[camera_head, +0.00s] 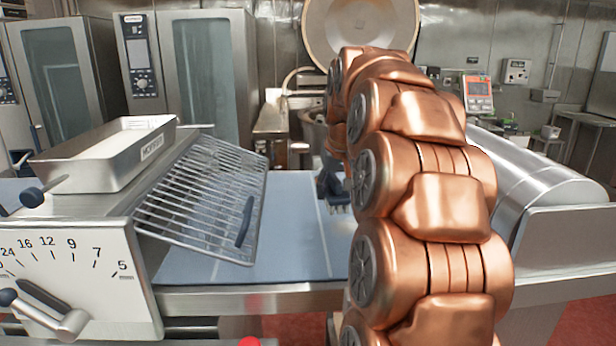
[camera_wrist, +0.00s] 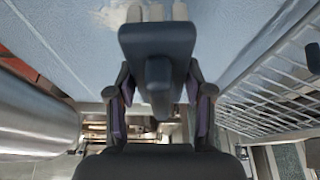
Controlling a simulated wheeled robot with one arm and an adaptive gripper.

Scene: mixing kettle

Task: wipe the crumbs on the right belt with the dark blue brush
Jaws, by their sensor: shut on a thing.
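My gripper (camera_wrist: 160,92) is shut on the handle of a dark blue-grey brush (camera_wrist: 157,42), with one finger on each side. The brush's pale bristles (camera_wrist: 155,12) are at the top edge of the wrist view, over the light blue belt (camera_wrist: 235,25). I cannot tell whether they touch it. A pale speckled patch of crumbs (camera_wrist: 112,14) lies on the belt just left of the bristles in that view. In the head view the brush (camera_head: 338,192) is low over the belt (camera_head: 290,225), partly hidden by my copper arm. The crumbs are not visible there.
A wire rack (camera_head: 205,195) slopes from the dial machine (camera_head: 75,260) over the belt's left side. A large steel roller (camera_head: 535,175) stands to the right. A metal rail (camera_head: 250,298) runs along the near edge. Open belt lies between rack and brush.

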